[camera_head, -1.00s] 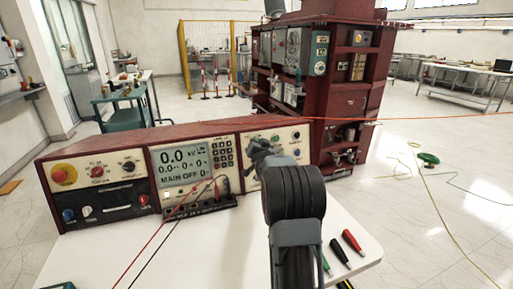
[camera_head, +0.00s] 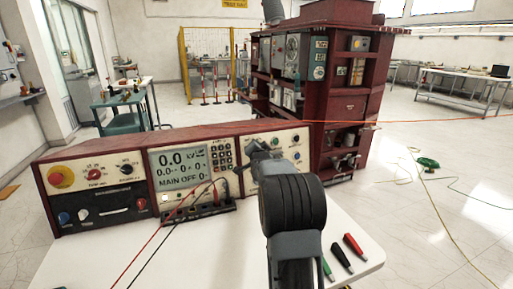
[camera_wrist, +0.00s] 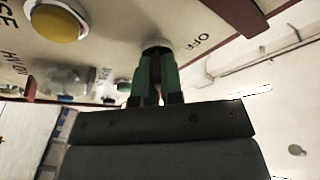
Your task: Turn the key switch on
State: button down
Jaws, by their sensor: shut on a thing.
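The red-framed control console (camera_head: 190,130) stands on the white table. Its display (camera_head: 178,167) reads 0.0 kV and MAIN OFF. My gripper (camera_head: 254,150) reaches the right part of its front panel and hides the key switch in the head view.
A yellow button (camera_wrist: 56,22) is near the fingers in the wrist view. Red and black leads run from the console across the table (camera_head: 215,255). Red, black and green probes (camera_head: 342,258) lie on the table's right. A dark red cabinet (camera_head: 345,105) stands behind.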

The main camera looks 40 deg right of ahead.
jog(key=shift+r, duration=0.15)
jog(key=c, duration=1.3)
grip_release()
jog(key=shift+o, duration=0.2)
jog(key=v, duration=1.3)
jog(key=shift+s+b, duration=0.35)
jog(key=shift+b, duration=0.05)
jog(key=shift+a, duration=0.1)
notch_tip(320, 180, down, 8)
jog(key=s+n+g+y, duration=0.2)
jog(key=n+g, duration=0.1)
jog(key=g, duration=0.1)
jog(key=s+a+n+g+y+p, duration=0.3)
jog(key=s+a+g+p, duration=0.15)
jog(key=a, duration=0.35)
jog(key=s+a+r+n+g+y+p, duration=0.3)
jog(key=s+a+r+n+p, duration=0.5)
jog(key=s+a+r+p, duration=0.5)
jog(key=s+a, duration=0.1)
jog(key=a, duration=0.3)
jog(key=shift+s+r+n+g, duration=0.2)
jog(key=shift+r+n+g, duration=0.1)
jog(key=shift+r+g, duration=0.1)
